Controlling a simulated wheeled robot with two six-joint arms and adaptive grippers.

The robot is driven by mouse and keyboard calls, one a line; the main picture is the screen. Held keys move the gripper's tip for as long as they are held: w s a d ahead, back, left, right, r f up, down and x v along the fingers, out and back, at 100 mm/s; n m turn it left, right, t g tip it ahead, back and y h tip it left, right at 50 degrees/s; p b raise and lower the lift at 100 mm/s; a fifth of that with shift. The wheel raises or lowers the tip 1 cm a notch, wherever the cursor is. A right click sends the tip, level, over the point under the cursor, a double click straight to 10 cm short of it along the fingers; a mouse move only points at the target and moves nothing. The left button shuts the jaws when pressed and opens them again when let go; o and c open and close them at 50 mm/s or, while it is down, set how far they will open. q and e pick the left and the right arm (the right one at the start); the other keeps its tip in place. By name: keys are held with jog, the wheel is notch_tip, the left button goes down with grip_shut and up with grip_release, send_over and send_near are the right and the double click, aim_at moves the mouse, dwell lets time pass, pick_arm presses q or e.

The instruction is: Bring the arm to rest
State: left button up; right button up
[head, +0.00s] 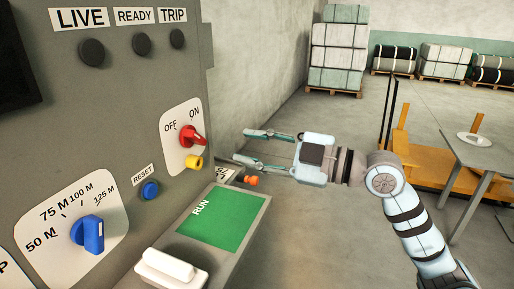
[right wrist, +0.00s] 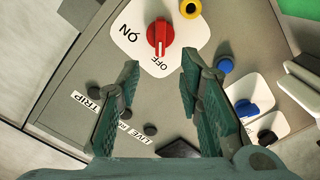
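My right gripper (head: 256,149) is open and empty, held level to the right of the grey control panel (head: 120,130). Its fingers point left toward the red rotary switch (head: 192,137) on the OFF/ON plate, with a gap between. In the right wrist view the red switch (right wrist: 160,38) sits ahead of and between the two spread fingertips (right wrist: 160,72), touching neither. My left gripper is not in view.
The panel also carries a blue selector (head: 90,233), a blue reset button (head: 150,190), a yellow part (head: 194,163) and a green RUN plate (head: 222,218) with a white handle (head: 170,268). An orange knob (head: 252,181) is below my gripper.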

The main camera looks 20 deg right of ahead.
jog(key=shift+s+d, duration=0.15)
jog(key=shift+s, duration=0.1)
dwell(0.3)
